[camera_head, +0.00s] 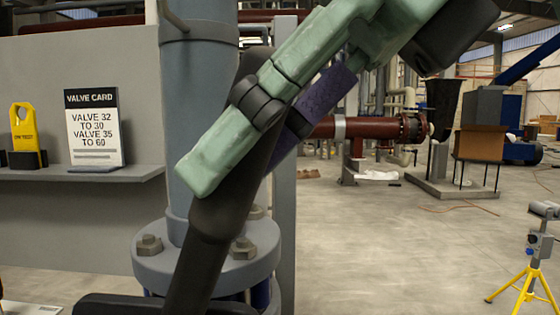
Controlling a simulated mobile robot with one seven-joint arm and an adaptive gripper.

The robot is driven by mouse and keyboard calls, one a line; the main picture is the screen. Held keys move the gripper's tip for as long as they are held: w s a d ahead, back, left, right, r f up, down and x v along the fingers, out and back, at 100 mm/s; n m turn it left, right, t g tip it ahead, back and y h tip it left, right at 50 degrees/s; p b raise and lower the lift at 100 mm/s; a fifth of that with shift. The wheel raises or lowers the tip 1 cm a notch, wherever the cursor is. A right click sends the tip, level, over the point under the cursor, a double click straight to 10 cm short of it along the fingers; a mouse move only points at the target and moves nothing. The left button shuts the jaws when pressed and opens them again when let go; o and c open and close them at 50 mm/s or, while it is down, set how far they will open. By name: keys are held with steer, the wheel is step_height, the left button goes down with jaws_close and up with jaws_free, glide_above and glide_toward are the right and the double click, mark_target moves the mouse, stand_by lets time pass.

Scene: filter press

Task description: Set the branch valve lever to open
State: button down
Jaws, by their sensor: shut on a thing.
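My gripper (225,148), pale green with black bands, comes down from the upper right and is shut on the lever. One long green finger lies across the front of the lever and hides part of it.
A grey vertical pipe (200,85) with a bolted flange (150,262) stands just behind the lever. A valve card (93,128) and a yellow tag (25,135) stand on a shelf (90,178) at left. A yellow tripod (525,283) stands at right. Open floor lies between.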

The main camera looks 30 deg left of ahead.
steer(key=shift+s+a+r+t+h, duration=0.15)
steer(key=shift+s+a+r+h, duration=0.15)
steer(key=shift+a, duration=0.25)
steer(key=shift+s+a+r+t+h, duration=0.15)
steer(key=shift+s+a+h, duration=0.2)
steer(key=shift+a, duration=0.15)
steer(key=c, duration=1.3)
jaws_free()
